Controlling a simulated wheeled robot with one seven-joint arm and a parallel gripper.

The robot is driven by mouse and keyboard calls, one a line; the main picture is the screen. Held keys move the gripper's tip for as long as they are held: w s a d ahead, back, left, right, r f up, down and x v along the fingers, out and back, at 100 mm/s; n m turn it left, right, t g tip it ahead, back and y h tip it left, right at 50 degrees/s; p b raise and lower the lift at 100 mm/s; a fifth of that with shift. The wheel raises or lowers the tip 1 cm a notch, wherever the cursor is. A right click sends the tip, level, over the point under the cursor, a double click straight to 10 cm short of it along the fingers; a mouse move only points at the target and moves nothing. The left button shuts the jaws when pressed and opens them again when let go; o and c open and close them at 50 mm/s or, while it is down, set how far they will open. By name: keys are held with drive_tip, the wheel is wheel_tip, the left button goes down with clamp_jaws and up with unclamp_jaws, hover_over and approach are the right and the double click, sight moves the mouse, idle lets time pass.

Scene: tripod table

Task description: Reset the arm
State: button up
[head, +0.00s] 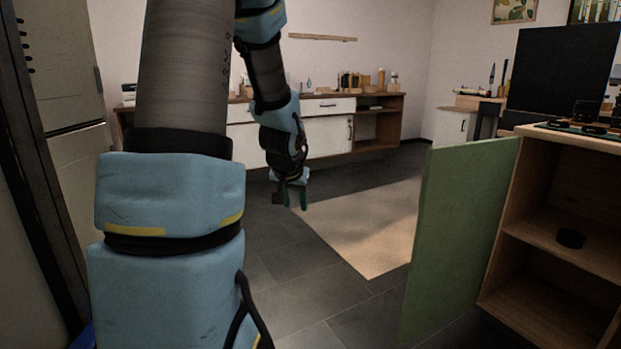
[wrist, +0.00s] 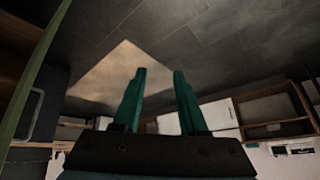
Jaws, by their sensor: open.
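My arm rises on the left of the head view and reaches forward. My gripper (head: 293,197) hangs over the dark tiled floor, left of the beige rug. In the wrist view my gripper (wrist: 159,95) shows two green fingers apart, with nothing between them. It touches no object in either view.
A green door panel (head: 455,235) stands open beside a wooden shelf cabinet (head: 560,245) at the right. A beige rug (head: 365,235) lies mid-floor. A long white-fronted cabinet (head: 325,142) with several small items lines the back wall. Grey tiled floor (head: 290,265) is clear.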

drive_tip(key=s+a+f+n+g, duration=0.1)
drive_tip(key=s+g, duration=0.2)
drive_tip(key=s, duration=0.7)
drive_tip(key=s+a+f+n+g, duration=0.1)
drive_tip(key=s+a+g, duration=0.1)
drive_tip(key=s, duration=0.8)
wheel_tip(320, 180, up, 26)
drive_tip(key=w+p, duration=0.1)
drive_tip(key=p, duration=2.5)
drive_tip(key=shift+r+y+p, duration=0.2)
drive_tip(key=shift+y+p, duration=0.1)
drive_tip(key=shift+p, duration=0.1)
drive_tip(key=shift+d, duration=0.1)
